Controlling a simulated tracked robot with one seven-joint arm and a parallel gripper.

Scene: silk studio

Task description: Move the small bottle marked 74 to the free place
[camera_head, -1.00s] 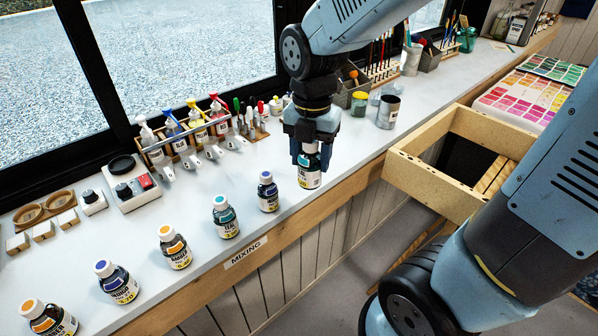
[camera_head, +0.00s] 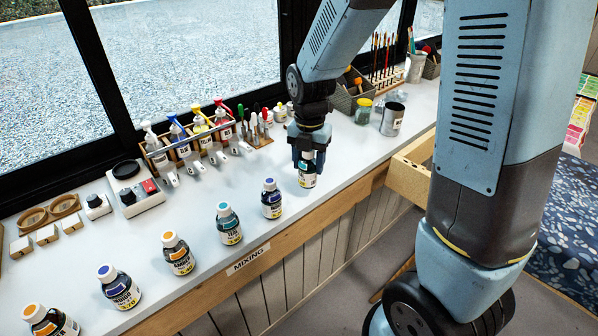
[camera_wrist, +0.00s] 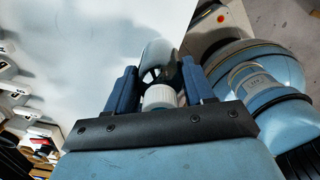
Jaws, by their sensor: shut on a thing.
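My gripper (camera_head: 308,157) is shut on a small dark bottle with a teal mark and a pale label (camera_head: 306,181). The bottle is upright at the counter's front edge, at the right end of a row; I cannot tell whether its base touches the counter. Its number is too small to read. In the wrist view my gripper (camera_wrist: 160,82) has a finger on each side of the bottle's ribbed white cap (camera_wrist: 160,97). Several similar bottles stand in the row to the left, the closest a purple-capped one (camera_head: 271,200). I cannot read a 74 on any.
The white counter (camera_head: 345,155) has a wooden front edge with a MIXING label (camera_head: 248,259). A metal can (camera_head: 392,119) and a yellow-green jar (camera_head: 363,111) stand right of my gripper.

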